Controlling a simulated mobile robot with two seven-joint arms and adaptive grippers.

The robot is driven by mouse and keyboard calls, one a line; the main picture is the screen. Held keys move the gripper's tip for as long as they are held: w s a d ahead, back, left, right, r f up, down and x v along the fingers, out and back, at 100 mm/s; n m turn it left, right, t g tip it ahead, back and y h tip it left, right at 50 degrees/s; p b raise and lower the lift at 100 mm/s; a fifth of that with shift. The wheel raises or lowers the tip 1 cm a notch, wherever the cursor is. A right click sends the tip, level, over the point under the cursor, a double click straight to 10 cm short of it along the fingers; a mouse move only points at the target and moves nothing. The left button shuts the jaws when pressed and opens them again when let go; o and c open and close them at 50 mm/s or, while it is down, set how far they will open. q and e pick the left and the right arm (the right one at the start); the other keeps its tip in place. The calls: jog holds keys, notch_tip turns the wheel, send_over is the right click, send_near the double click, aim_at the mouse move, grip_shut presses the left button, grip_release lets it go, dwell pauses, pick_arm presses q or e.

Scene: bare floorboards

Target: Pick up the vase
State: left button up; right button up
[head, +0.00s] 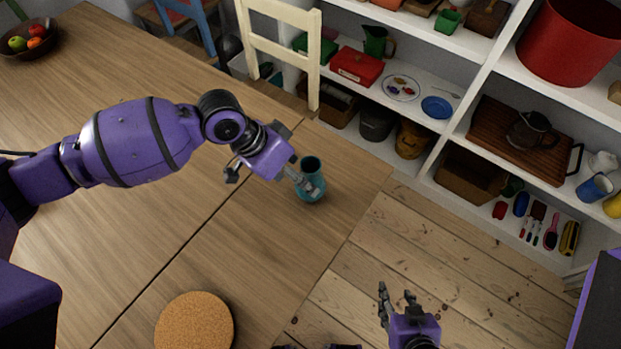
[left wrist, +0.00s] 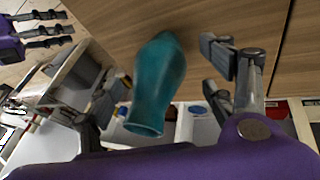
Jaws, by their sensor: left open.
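The teal vase (head: 312,190) stands upright on the wooden table near its right corner. In the left wrist view the vase (left wrist: 158,82) shows between the fingers, with a gap to the right-hand finger. My left gripper (head: 268,180) is open at the vase's left side, with one finger overlapping the vase in the head view. I cannot tell whether that finger touches it. My left gripper's fingers also show in the left wrist view (left wrist: 160,78). My right gripper (head: 398,298) is empty and open over the floor, right of the table.
A round cork mat (head: 195,325) lies on the table (head: 100,200) at the front. A fruit bowl (head: 27,42) sits at the far left. A cream chair (head: 282,45) stands at the back edge. White shelves (head: 470,80) with household items line the right. Bare floorboards lie between.

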pick_arm(q)
jog(key=x, duration=0.4)
jog(key=shift+d+f, duration=0.15)
jog(key=shift+d, duration=0.1)
jog(key=shift+c, duration=0.3)
jog(key=c, duration=1.4)
